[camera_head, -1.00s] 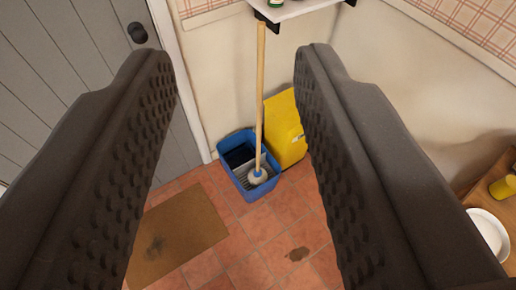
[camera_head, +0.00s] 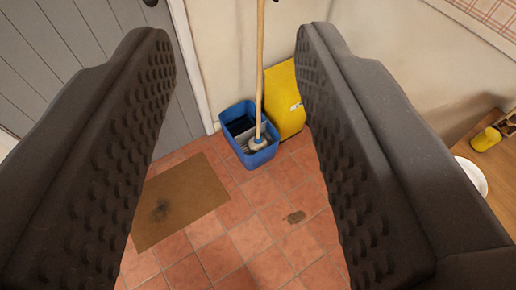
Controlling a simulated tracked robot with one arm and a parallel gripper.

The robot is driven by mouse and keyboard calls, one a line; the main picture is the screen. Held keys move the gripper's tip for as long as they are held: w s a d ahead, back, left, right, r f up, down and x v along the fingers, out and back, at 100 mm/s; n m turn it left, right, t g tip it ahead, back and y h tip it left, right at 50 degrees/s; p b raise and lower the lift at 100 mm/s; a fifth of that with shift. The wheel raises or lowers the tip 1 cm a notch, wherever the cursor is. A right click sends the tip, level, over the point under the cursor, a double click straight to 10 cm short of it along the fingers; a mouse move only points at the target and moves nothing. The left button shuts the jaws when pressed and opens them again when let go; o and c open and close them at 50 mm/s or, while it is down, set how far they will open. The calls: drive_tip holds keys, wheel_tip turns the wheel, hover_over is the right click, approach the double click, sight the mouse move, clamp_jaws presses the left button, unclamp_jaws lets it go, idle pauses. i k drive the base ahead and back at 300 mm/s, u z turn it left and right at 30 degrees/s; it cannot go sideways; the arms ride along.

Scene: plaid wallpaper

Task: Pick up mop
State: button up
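The mop (camera_head: 260,70) stands nearly upright with its head in a blue bucket (camera_head: 264,158) on the tiled floor. Its long wooden handle runs up past the top edge of the view. My gripper (camera_head: 236,55) is open and empty, with its two dark, studded fingers at the left and right of the view. The mop handle shows between the fingers, farther off, in the corner beyond them. Neither finger touches it.
A yellow panel (camera_head: 284,100) leans by the wall behind the bucket. A grey door (camera_head: 95,30) is at left, with a brown mat (camera_head: 180,203) before it. A wooden table (camera_head: 500,170) with a white plate (camera_head: 470,177) stands at right.

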sight(257, 143)
drive_tip(key=k, duration=0.7)
drive_tip(key=z, duration=0.65)
drive_tip(key=i, duration=2.25)
drive_tip(key=u, duration=0.75)
drive_tip(key=i, duration=0.25)
drive_tip(key=u, duration=0.3)
